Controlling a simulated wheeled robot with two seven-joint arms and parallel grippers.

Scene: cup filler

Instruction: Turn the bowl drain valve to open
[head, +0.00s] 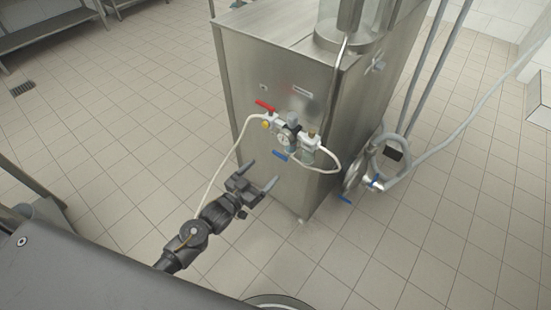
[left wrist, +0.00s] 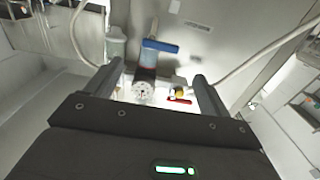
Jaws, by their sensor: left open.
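A stainless steel cabinet machine (head: 275,80) stands ahead. Its front carries a valve group with a red lever (head: 265,106), a round gauge (head: 284,138) and a blue lever (head: 280,155). Another blue lever (head: 345,199) sits low at the right side by a pipe fitting. I cannot tell which lever is the bowl drain valve. My left gripper (head: 260,176) is open and empty, below and left of the front blue lever. In the left wrist view the blue lever (left wrist: 160,46), gauge (left wrist: 143,90) and red lever (left wrist: 180,100) show between or beyond the fingers. My right gripper is out of view.
A white hose (head: 213,170) hangs from the valve group down past my left arm. Grey pipes (head: 425,75) rise at the machine's right side. A metal shelf (head: 45,30) stands at the far left.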

